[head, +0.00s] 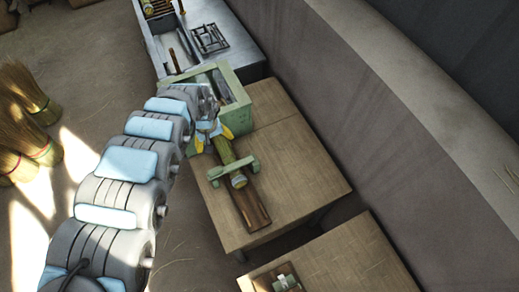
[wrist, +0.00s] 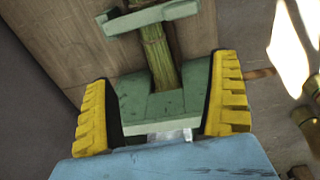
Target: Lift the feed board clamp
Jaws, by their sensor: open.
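A dark wooden feed board (head: 254,212) lies on the wooden table with a straw bundle (head: 223,150) along it. A pale green clamp bar (head: 238,166) crosses the bundle; it also shows at the top of the wrist view (wrist: 150,17). My gripper (head: 215,137) is over the far end of the bundle. In the wrist view my gripper (wrist: 164,108) is open, its yellow fingers on either side of a notched green block (wrist: 136,98) through which the straw passes (wrist: 157,55). I cannot tell whether the fingers touch the block. The bundle's far end is hidden.
A green box (head: 243,112) stands just beyond the gripper on the table (head: 310,165). A grey bench (head: 230,45) holds tools farther back. Straw brooms (head: 25,95) stand at the left. A second table (head: 350,262) is at the front, and a wall runs along the right.

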